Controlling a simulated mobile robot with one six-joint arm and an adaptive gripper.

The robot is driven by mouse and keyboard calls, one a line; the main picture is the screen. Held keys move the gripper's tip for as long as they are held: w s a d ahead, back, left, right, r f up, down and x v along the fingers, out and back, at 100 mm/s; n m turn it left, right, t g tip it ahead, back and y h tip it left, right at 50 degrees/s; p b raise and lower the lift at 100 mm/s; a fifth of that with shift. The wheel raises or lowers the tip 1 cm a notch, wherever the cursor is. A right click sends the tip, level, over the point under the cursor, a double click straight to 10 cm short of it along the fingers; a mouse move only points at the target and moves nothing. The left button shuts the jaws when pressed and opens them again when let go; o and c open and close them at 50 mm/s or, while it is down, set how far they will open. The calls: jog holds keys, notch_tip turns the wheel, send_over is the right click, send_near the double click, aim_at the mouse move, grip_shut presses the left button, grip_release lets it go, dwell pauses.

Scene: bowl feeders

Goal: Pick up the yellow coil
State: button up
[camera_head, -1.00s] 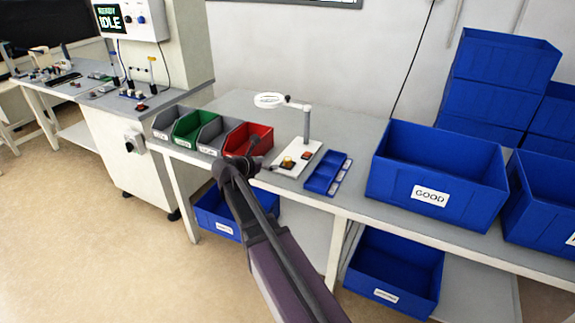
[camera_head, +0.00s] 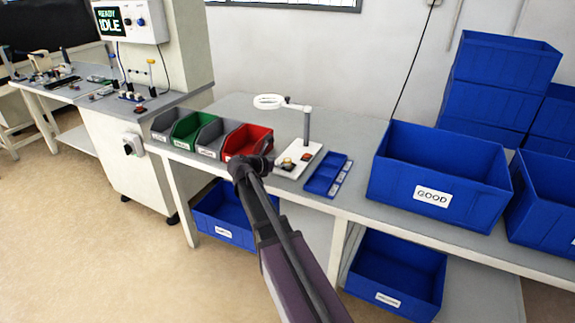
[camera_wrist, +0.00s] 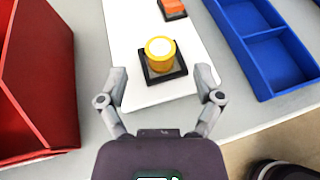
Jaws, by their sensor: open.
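The yellow coil (camera_wrist: 160,54) has a white top and sits upright on a small black square base on the white board (camera_wrist: 133,27) in the wrist view. In the head view it is a small yellowish spot (camera_head: 288,161) on the board under the ring lamp. My gripper (camera_wrist: 160,82) is open and empty, its two fingers spread on the near left and near right of the coil and its base. In the head view my gripper (camera_head: 266,163) is by the board's left edge, partly hidden by my own wrist.
A red bin (camera_wrist: 70,75) stands close on the left and a blue divided tray (camera_wrist: 262,50) on the right. An orange part (camera_wrist: 172,7) lies farther back on the board. The ring lamp (camera_head: 270,101) rises behind. A large blue GOOD bin (camera_head: 430,178) stands farther right.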

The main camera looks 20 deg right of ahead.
aim_at(285, 161)
jog(key=shift+b+x, duration=0.8)
jog(key=shift+x, duration=1.5)
grip_shut()
